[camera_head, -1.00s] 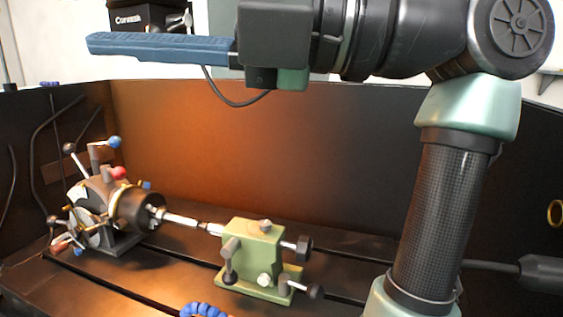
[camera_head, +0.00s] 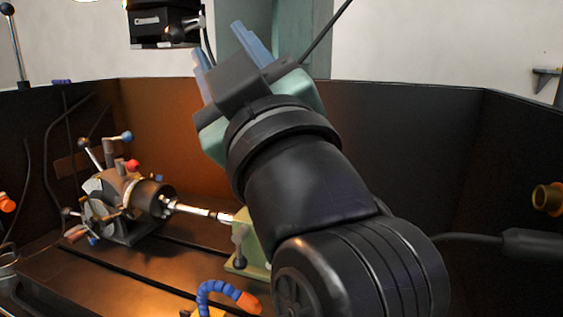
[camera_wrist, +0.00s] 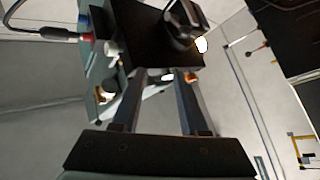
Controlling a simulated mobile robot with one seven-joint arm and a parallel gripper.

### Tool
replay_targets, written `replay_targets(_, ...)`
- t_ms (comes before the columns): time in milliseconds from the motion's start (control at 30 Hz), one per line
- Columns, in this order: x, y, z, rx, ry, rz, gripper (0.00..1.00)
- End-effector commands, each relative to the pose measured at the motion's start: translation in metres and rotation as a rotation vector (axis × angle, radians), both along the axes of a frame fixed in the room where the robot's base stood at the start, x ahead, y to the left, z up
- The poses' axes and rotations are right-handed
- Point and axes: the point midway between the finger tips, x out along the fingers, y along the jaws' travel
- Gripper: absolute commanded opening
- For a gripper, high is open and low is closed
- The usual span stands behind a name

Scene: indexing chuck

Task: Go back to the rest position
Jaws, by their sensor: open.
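My gripper (camera_head: 232,47) is raised in front of the machine in the head view, with its two blue fingers pointing up and apart. In the wrist view its fingers (camera_wrist: 158,88) are spread with nothing between them that they touch. My dark arm covers the middle of the head view. The indexing chuck (camera_head: 122,200) sits on the machine bed at the left, with a metal bar (camera_head: 195,210) running from it toward the green tailstock (camera_head: 243,240). The tailstock is largely hidden behind my arm. My gripper is well above and apart from all of these.
Dark enclosure walls (camera_head: 420,130) surround the bed (camera_head: 130,275). A black box (camera_head: 163,24) is behind the fingers at the top. A blue hose with an orange nozzle (camera_head: 247,301) stands at the front. A brass ring (camera_head: 547,198) is on the right wall.

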Motion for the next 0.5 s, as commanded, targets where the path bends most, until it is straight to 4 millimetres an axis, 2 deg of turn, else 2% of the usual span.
replay_targets(167,-0.044,-0.031,0.009,0.332,-0.085,-0.069,0.43)
replay_targets(333,-0.104,-0.053,0.024,0.575,-0.238,-0.05,0.43)
replay_targets(367,-0.1,-0.053,0.047,0.567,-0.229,-0.052,0.43)
replay_targets(400,-0.098,-0.053,0.061,0.565,-0.227,-0.053,0.43)
replay_targets(500,-0.098,-0.053,0.09,0.563,-0.226,-0.053,0.43)
